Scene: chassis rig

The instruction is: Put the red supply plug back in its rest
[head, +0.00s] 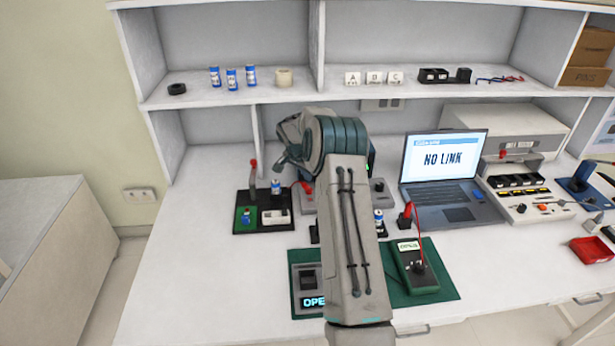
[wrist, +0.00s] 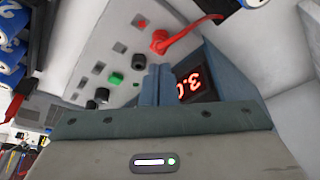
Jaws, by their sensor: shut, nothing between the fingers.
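A red plug (wrist: 160,42) with a red lead running up to the right shows in the wrist view, just beyond my fingertips. It is against or close to the pale panel of the supply (wrist: 125,62); I cannot tell whether it sits in a socket. My gripper (wrist: 156,76) is shut and empty, its fingers pointing at the panel below the plug, apart from it. In the head view my arm hides the fingertips and most of the supply (head: 307,204); a bit of red lead (head: 306,187) shows at its left. I cannot make out the plug's rest.
A black tray (head: 262,226) with a red-topped lever (head: 253,178) and small cells stands left. A green mat bears a switch box (head: 307,283) and a meter (head: 413,262) with a red lead. A laptop (head: 440,165) reads NO LINK. The front left bench is clear.

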